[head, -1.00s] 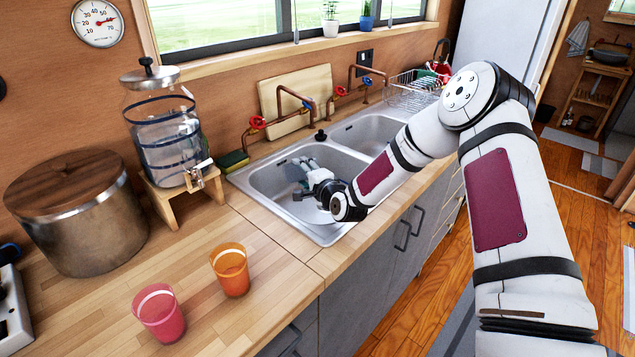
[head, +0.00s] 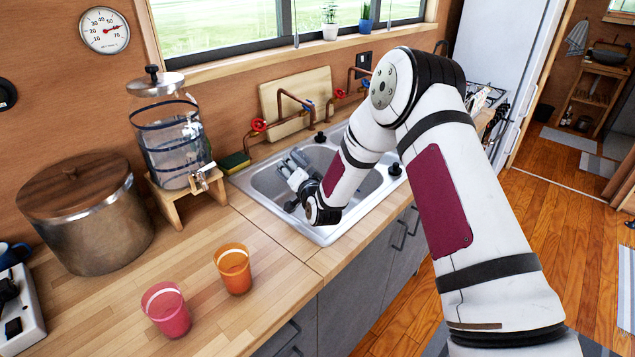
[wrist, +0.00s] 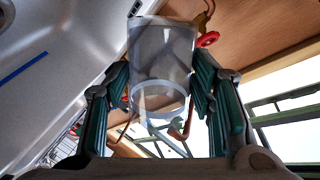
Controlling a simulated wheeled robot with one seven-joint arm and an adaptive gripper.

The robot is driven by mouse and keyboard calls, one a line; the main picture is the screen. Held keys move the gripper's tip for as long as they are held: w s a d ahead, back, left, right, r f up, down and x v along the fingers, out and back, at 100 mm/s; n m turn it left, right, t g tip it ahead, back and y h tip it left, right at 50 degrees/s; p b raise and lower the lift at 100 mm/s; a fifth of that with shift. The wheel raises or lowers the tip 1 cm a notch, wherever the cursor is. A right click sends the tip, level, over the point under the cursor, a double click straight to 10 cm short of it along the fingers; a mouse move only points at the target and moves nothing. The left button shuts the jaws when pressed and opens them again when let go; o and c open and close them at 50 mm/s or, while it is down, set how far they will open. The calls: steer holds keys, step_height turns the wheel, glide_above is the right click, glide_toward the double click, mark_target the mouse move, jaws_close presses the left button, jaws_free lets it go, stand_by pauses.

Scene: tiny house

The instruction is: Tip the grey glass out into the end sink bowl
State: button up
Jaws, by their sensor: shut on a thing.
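The grey glass (wrist: 162,55) is see-through, with a pale band (wrist: 160,92) near one end. In the wrist view it sits between the two fingers of my gripper (wrist: 160,84), which is shut on it. The wrist picture is turned, so the exact tilt of the glass is hard to tell. In the head view my gripper (head: 292,161) is over the near end sink bowl (head: 262,185), pointing toward the back wall. There the glass is hard to make out among the fingers. No liquid can be seen leaving it.
Copper taps with red and blue handles (head: 258,125) stand behind the sink. A glass dispenser (head: 175,145), a sponge (head: 235,161) and a large pot (head: 90,215) are to the left. An orange cup (head: 233,270) and a pink cup (head: 167,311) stand on the front counter.

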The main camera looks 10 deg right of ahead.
steer(key=shift+s+a+r+n, duration=0.15)
steer(key=shift+r+n, duration=0.35)
steer(key=shift+r, duration=0.4)
steer(key=shift+a+r+n+h, duration=0.15)
steer(key=shift+a+n+h, duration=0.2)
steer(key=shift+n, duration=0.55)
steer(key=a+n, duration=0.1)
steer(key=a+r+n+t+p, duration=0.1)
steer(key=shift+s+r+n, duration=0.1)
steer(key=shift+s+n, duration=0.2)
steer(key=shift+n, duration=0.1)
steer(key=shift+s+a+r+n+t, duration=0.1)
steer(key=shift+a+r+n+t, duration=0.2)
steer(key=shift+n, duration=0.55)
steer(key=shift+s+a+r+n+t, duration=0.1)
steer(key=shift+a+r+n+t, duration=0.2)
steer(key=shift+n, duration=0.55)
